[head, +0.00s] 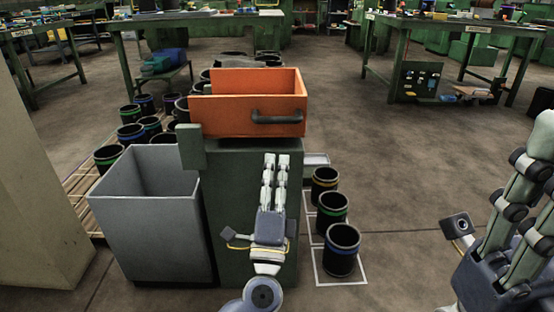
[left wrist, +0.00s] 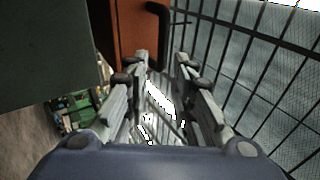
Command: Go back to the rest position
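My left gripper (head: 276,160) points away from me in front of the green cabinet (head: 230,220), below the orange bin (head: 240,125). Its two fingers stand apart with nothing between them, as the left wrist view (left wrist: 164,58) shows. My right gripper (head: 530,165) is large at the right edge; part of it is cut off and no object shows in it. Three black sleeves stand upright in a row on the floor right of the cabinet: yellow-banded (head: 325,182), green-banded (head: 332,210) and blue-banded (head: 341,248). Neither gripper touches them.
A grey open bin (head: 150,225) stands left of the cabinet. Several more banded sleeves (head: 130,134) stand on a pallet behind it. A pale block (head: 30,190) fills the left edge. Workbenches (head: 460,25) stand at the back. The floor at centre right is clear.

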